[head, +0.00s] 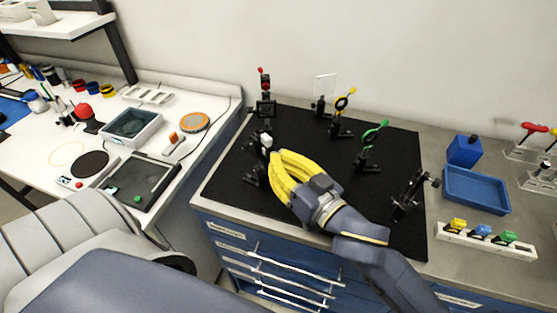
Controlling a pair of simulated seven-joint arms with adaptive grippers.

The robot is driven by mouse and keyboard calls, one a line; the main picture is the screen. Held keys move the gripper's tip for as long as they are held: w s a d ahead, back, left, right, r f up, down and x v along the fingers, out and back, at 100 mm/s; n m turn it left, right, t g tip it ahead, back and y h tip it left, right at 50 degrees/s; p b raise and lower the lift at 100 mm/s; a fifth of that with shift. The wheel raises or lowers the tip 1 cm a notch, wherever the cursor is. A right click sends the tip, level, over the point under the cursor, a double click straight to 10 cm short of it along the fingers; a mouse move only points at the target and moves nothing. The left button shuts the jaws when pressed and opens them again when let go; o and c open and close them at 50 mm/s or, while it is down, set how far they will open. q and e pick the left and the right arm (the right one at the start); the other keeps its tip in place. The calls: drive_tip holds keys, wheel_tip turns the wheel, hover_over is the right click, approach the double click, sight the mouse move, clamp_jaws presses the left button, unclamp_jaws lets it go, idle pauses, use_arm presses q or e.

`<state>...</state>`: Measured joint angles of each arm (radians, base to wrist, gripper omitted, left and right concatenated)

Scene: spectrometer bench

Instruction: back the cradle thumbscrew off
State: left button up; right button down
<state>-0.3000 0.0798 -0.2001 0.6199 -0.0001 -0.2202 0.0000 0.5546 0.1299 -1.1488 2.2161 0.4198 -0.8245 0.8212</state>
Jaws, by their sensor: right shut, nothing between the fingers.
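A small dark mount (253,173) with a pale piece (266,141) at its top stands on the black board (305,128), at its left part. I cannot tell for sure whether this is the cradle, and the thumbscrew is too small to make out. My right gripper (277,156) has yellow fingers. It is shut and empty, with its tips just right of the pale piece; I cannot tell whether they touch. It hides part of the board. My left gripper is out of view.
A blue tray (476,190) lies right.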

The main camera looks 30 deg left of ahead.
drive_tip(key=n, duration=0.4)
drive_tip(key=shift+f+n, duration=0.1)
drive_tip(key=shift+n, duration=0.2)
drive_tip(key=n, duration=1)
drive_tip(key=shift+w, duration=0.1)
drive_tip(key=n, duration=0.4)
drive_tip(key=shift+n, duration=0.3)
drive_tip(key=c, duration=2.1)
unclamp_jaws()
drive_tip(key=o, duration=0.7)
drive_tip(key=shift+d, duration=0.1)
drive_tip(key=v, duration=1.2)
